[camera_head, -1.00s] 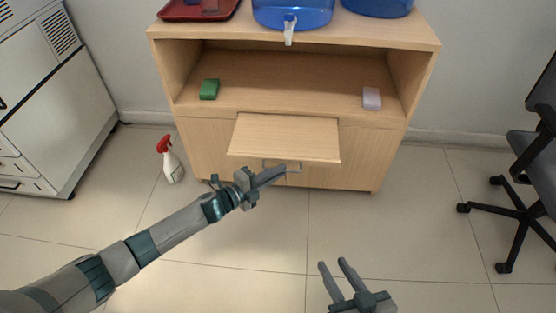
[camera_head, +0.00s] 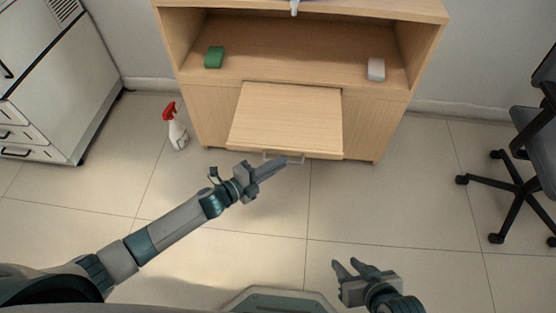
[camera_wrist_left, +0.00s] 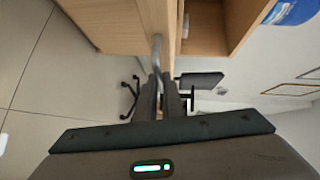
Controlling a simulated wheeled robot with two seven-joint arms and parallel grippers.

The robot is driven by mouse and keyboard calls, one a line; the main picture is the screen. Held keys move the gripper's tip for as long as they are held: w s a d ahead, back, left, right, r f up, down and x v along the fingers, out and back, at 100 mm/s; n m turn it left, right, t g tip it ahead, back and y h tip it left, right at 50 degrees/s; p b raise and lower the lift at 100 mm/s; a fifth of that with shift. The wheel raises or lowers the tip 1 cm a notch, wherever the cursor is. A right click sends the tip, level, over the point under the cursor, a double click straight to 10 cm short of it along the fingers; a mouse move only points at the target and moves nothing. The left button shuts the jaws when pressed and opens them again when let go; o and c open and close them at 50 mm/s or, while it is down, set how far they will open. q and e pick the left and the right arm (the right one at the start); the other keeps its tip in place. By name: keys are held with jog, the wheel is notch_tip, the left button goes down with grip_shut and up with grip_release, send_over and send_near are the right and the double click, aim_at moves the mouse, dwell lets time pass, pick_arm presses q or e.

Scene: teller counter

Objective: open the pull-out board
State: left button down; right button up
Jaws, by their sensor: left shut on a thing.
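The pull-out board (camera_head: 286,115) is a light wood panel sticking out from the front of the wooden cabinet, with a metal bar handle (camera_head: 291,160) on its front edge. My left gripper (camera_head: 277,164) is shut on that handle. In the left wrist view the fingers of my left gripper (camera_wrist_left: 158,86) close around the handle (camera_wrist_left: 157,52), beside the board's edge. My right gripper (camera_head: 352,268) is open and empty, low over the floor and apart from the cabinet.
The cabinet's open shelf (camera_head: 290,48) holds a green block (camera_head: 214,57) and a pale block (camera_head: 376,69). A spray bottle (camera_head: 175,126) stands on the floor to the left. An office chair (camera_head: 530,150) is at the right. The floor in front is clear.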

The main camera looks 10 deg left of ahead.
pick_arm(q)
jog(key=shift+f, duration=0.1)
jog(key=c, duration=1.9)
grip_release()
jog(key=v, duration=1.7)
jog(key=shift+a+p, duration=0.25)
jog(key=shift+p, duration=0.1)
pick_arm(e)
jog(key=shift+s+d+f, duration=0.1)
jog(key=shift+s+d, duration=0.15)
jog(key=shift+d, duration=0.2)
